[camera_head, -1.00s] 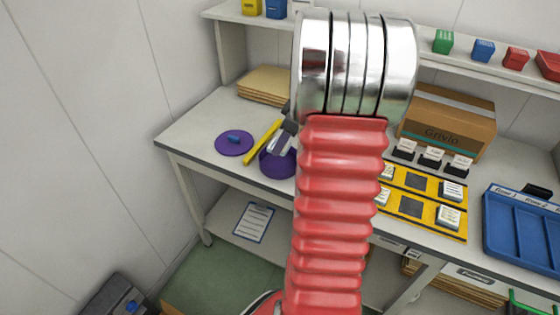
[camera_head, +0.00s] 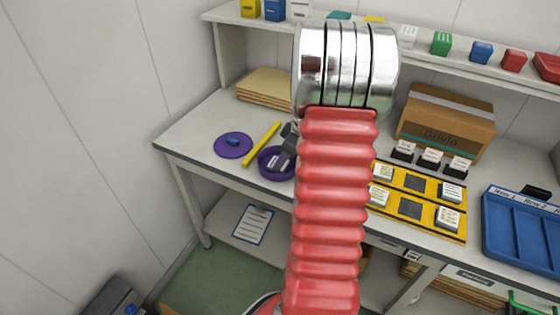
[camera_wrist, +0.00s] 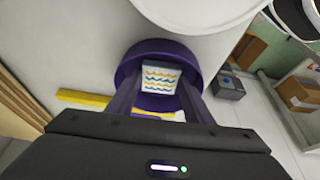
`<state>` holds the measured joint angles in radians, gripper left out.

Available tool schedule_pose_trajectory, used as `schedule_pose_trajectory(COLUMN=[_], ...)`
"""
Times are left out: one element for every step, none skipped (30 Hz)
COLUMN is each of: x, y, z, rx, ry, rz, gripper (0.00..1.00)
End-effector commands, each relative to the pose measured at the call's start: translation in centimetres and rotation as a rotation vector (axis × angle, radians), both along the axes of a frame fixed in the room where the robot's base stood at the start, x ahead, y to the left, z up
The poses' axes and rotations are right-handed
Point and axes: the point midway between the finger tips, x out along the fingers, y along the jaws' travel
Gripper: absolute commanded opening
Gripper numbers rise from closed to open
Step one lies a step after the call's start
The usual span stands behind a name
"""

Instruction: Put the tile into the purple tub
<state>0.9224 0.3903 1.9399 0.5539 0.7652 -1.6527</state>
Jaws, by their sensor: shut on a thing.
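The tile (camera_wrist: 161,78) is white with wavy blue, yellow and teal lines. My gripper (camera_wrist: 158,92) is shut on it, with one dark finger on each side. The purple tub (camera_wrist: 160,46) is round and open, and its wall surrounds the tile in the wrist view. I cannot tell whether the tile is below the rim or just above it. In the head view the tub (camera_head: 264,171) sits near the front edge of the table, and my gripper (camera_head: 284,152) is at it, partly hidden by my red arm.
A purple lid (camera_head: 233,151) with a blue knob lies left of the tub on the table (camera_head: 197,128). A yellow bar (camera_head: 261,144) lies between them. Yellow boards (camera_head: 426,184), a blue tray (camera_head: 520,224) and a cardboard box (camera_head: 445,125) stand to the right.

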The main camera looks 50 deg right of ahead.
Motion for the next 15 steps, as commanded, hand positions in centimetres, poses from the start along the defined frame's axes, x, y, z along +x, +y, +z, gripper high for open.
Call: schedule_pose_trajectory(x=[0.02,0.03,0.02,0.02,0.03,0.03,0.04,0.03,0.03,0.02,0.03,0.03,0.03,0.03,0.03], y=[-0.01,-0.01,-0.01,-0.01,-0.01,-0.01,-0.01,0.0,0.0,0.0,0.0,0.0,0.0,0.0,0.0], z=[0.02,0.03,0.04,0.04,0.04,0.03,0.0,-0.05,-0.15,-0.19,-0.17,-0.16,-0.16,-0.16,-0.16], rx=[-0.001,-0.001,-0.001,-0.001,-0.001,-0.001,-0.001,-0.001,0.0,0.0,-0.001,-0.001,0.0,-0.001,0.0], ry=[0.0,0.0,0.0,0.0,0.0,0.0,0.0,0.0,0.0,0.0,0.0,0.0,0.0,0.0,0.0], rz=[0.0,0.001,0.001,0.001,0.001,0.001,0.001,0.001,0.0,0.001,0.001,0.001,0.001,0.001,0.001], gripper=[0.22,0.22,0.22,0.22,0.22,0.22,0.22,0.22,0.22,0.47,0.49,0.52,0.54,0.56,0.59])
